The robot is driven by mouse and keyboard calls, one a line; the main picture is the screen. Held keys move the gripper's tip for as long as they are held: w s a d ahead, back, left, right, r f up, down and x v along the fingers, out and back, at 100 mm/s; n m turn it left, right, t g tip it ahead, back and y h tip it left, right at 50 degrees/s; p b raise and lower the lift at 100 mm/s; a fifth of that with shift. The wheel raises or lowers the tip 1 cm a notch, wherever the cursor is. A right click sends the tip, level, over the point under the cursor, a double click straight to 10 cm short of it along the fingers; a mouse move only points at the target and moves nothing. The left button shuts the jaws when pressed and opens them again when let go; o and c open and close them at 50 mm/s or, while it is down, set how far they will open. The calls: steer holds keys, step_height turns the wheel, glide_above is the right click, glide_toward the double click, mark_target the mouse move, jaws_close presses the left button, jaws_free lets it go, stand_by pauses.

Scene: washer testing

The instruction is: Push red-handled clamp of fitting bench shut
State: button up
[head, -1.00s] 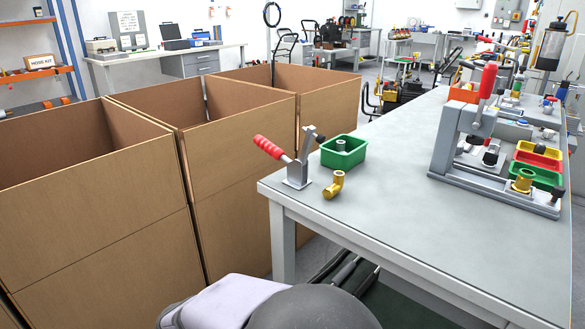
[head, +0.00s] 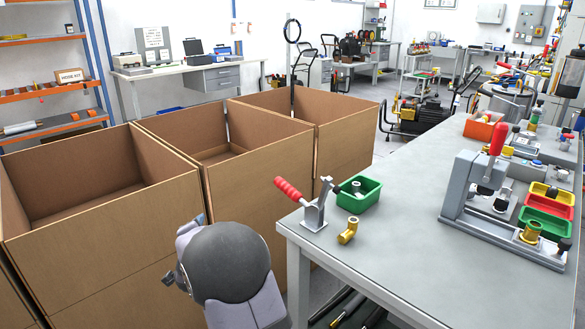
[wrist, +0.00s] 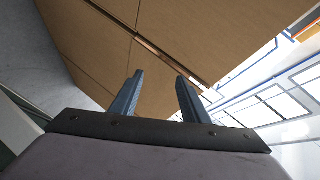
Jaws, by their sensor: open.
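A small toggle clamp with a red handle (head: 293,190) stands on a metal bracket (head: 315,214) at the near left corner of the grey bench (head: 400,215). Its handle slants up to the left, over the bench edge, and its dark-tipped arm points up. A larger grey fixture (head: 470,190) further right has an upright red lever (head: 497,139). My gripper (wrist: 160,75) shows in the wrist view with two blue-grey fingers apart and nothing between them. Cardboard lies beyond them. The clamp is not in the wrist view. In the head view my arm is left of the bench corner.
A brass elbow (head: 348,231) and a green bin (head: 359,195) sit close to the small clamp. Large open cardboard boxes (head: 100,225) stand left of the bench, near my arm. Yellow, red and green trays (head: 546,222) lie by the fixture. The bench middle is clear.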

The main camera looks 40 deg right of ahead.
mark_target(293, 194)
steer(key=s+d+r+m+g+h+p, duration=0.1)
steer(key=s+d+r+m+g+h, duration=0.2)
steer(key=d+m, duration=0.3)
steer(key=s+d+r+m+g+h+p, duration=0.1)
steer(key=s+d+r+m+g+h, duration=0.2)
steer(key=d, duration=0.6)
steer(key=s+d+r+m+g+h+p, duration=0.1)
steer(key=s+d+r+m+g+h, duration=0.2)
steer(key=d+m, duration=0.5)
steer(key=shift+s+d+r+m+g+h+p, duration=0.35)
steer(key=shift+s+r+h, duration=0.25)
steer(key=shift+r+h, duration=0.8)
steer(key=shift+a+f+h, duration=0.15)
steer(key=shift+f+h, duration=0.15)
steer(key=shift+c, duration=0.4)
jaws_close()
